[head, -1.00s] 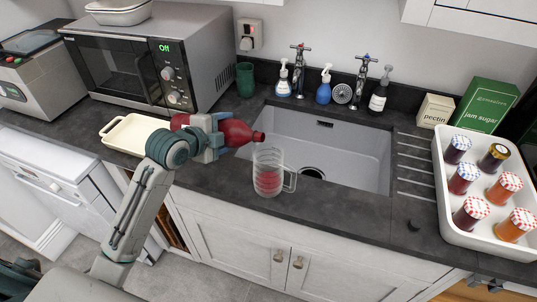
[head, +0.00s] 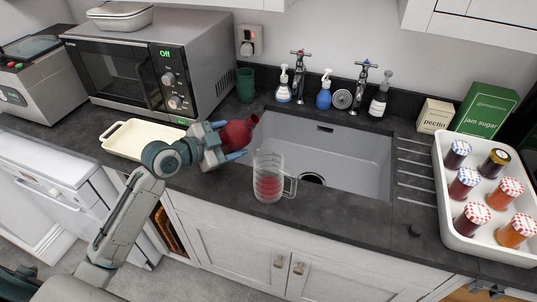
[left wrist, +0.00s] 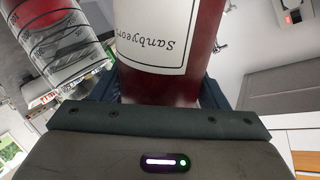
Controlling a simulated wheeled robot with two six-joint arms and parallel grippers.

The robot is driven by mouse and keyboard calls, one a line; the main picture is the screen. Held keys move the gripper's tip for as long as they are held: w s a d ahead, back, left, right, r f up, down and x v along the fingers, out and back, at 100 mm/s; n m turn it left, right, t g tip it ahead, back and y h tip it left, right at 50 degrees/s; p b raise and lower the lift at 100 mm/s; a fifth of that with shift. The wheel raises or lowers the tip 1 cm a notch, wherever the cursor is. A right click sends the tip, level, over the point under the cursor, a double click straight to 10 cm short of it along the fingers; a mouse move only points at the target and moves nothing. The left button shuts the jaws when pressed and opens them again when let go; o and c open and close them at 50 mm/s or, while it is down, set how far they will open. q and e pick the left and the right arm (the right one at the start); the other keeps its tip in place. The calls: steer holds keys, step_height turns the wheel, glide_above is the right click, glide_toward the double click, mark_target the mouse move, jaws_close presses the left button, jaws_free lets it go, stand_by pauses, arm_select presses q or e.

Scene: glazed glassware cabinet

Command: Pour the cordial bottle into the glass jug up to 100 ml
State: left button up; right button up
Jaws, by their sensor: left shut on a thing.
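My left gripper (head: 222,143) is shut on the red cordial bottle (head: 238,133) and holds it above the counter, left of the sink. The bottle is tilted, with its neck pointing up and to the right in the head view. Its white label and red body fill the middle of the left wrist view (left wrist: 160,75). The clear glass jug (head: 268,163) stands upright on the counter at the sink's front left edge, its handle to the right. Red liquid shows in its lower part. The jug also shows at upper left in the left wrist view (left wrist: 62,45). My right gripper is not seen.
A cream tray (head: 122,152) lies behind my left arm, in front of the microwave (head: 150,75). The sink (head: 330,160) is empty. A green cup (head: 245,85) and taps stand behind. A white tray (head: 455,225) of several jam jars is at right. The front counter right of the jug is mostly clear.

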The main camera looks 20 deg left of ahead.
mark_target(230, 122)
arm_select(q)
steer(key=n+h+b, duration=0.1)
steer(key=n, duration=0.1)
steer(key=r+n+t+h+b, duration=0.1)
steer(key=n+b, duration=0.1)
steer(key=shift+r+b, duration=0.2)
steer(key=shift+b, duration=0.1)
steer(key=shift+n+t+h+b, duration=0.3)
steer(key=shift+n+b, duration=0.25)
steer(key=shift+n, duration=0.05)
steer(key=shift+d+r+n, duration=0.15)
steer(key=shift+n, duration=0.15)
steer(key=shift+r+p, duration=1.5)
steer(key=shift+r, duration=1.05)
steer(key=shift+f, duration=0.15)
